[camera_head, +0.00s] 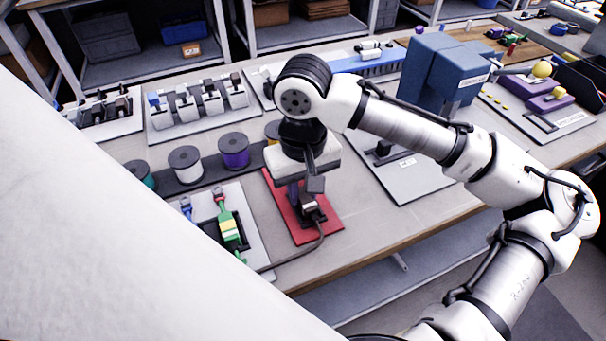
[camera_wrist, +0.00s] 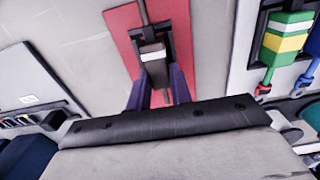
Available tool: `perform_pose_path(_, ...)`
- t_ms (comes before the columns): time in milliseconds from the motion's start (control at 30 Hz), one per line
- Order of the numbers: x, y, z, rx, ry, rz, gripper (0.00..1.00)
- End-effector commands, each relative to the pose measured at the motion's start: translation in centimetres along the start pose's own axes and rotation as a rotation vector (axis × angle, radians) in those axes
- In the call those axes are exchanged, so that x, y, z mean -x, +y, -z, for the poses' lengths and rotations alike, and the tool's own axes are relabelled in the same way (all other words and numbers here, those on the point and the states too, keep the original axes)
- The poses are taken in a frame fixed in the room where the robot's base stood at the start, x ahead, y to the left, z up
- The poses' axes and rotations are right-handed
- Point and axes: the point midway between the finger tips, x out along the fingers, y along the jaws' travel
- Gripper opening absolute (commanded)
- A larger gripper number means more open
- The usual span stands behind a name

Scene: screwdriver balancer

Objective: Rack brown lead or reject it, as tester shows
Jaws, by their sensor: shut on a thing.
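My gripper (camera_head: 304,195) is low over a red plate (camera_head: 330,222) at the front of the bench. In the wrist view its dark purple fingers (camera_wrist: 157,88) are on both sides of a dark plug (camera_wrist: 154,69) with a pale band, and they are shut on it. The plug is in or directly above a black holder on the red plate; I cannot tell whether it is seated. A dark cable (camera_head: 296,262) runs from the plug end across the bench to the left. I cannot make out a brown colour or any tester reading.
A pale plate with a green and yellow lead (camera_head: 228,230) lies just left. Spools (camera_head: 233,150) stand behind it. White upright holders (camera_head: 187,108) are at the back left. A blue machine (camera_head: 440,75) and a grey plate (camera_head: 415,180) are to the right.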

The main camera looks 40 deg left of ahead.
Motion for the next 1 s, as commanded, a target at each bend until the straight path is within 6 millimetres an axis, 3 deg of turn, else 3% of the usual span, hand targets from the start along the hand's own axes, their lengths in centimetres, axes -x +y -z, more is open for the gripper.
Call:
perform_pose_path(133,0.0,0.0,0.0,0.0,0.0,0.0,0.0)
perform_pose_path(167,0.0,0.0,0.0,0.0,0.0,0.0,0.22)
perform_pose_path(367,0.0,0.0,0.0,0.0,0.0,0.0,0.47)
perform_pose_path(733,0.8,0.0,0.1,-0.001,0.002,-0.001,0.47)
perform_pose_path(1000,6.2,0.0,0.1,0.0,0.004,-0.001,0.47)
